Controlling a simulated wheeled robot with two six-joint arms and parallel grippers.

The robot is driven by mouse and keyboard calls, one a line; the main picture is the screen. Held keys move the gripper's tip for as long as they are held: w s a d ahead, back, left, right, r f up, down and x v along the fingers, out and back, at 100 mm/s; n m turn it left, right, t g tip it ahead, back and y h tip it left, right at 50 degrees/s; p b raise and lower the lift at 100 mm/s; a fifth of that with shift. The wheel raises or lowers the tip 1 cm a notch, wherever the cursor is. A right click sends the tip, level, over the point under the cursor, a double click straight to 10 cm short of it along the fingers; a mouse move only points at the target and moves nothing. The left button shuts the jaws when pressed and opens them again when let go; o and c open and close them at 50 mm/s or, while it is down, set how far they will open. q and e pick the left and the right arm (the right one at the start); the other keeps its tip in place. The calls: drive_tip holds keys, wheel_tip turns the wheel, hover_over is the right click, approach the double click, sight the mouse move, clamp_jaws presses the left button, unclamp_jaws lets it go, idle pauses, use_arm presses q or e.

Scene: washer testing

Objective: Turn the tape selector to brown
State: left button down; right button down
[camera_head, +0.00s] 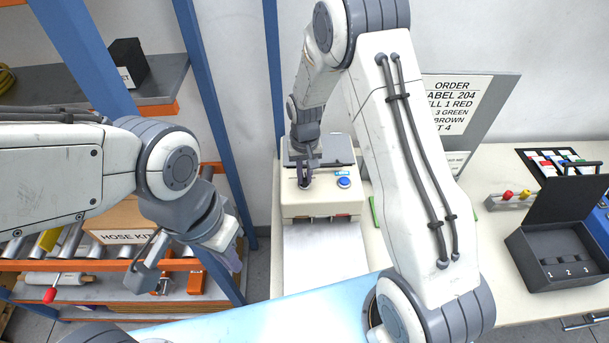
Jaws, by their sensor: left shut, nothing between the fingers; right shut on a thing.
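The cream tape machine (322,209) stands on the bench in the middle, with a dark top, a small blue label and a blue button (344,182) on its front part. My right gripper (305,176) points down onto the left side of its top and is shut on what appears to be the selector knob. The gripper hides the knob, so its setting and any colour marks cannot be read. My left gripper (232,260) is shut and empty, left of the machine in front of the shelf rack; its fingertips are hard to make out.
An order sign (452,100) stands behind my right arm, partly hidden. An open black case (550,250) and red and yellow knobs (508,196) are on the bench at right. A rack with a hose kit box (110,222) and blue posts (210,110) fills the left.

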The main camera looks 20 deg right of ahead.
drive_tip(key=n+b, duration=0.1)
drive_tip(key=n, duration=0.3)
drive_tip(key=shift+d, duration=0.2)
drive_tip(key=shift+w+d+n+b, duration=0.15)
drive_tip(key=shift+n+b, duration=0.15)
drive_tip(key=shift+n, duration=1.7)
drive_tip(key=c, duration=0.9)
unclamp_jaws()
drive_tip(key=shift+o, duration=0.2)
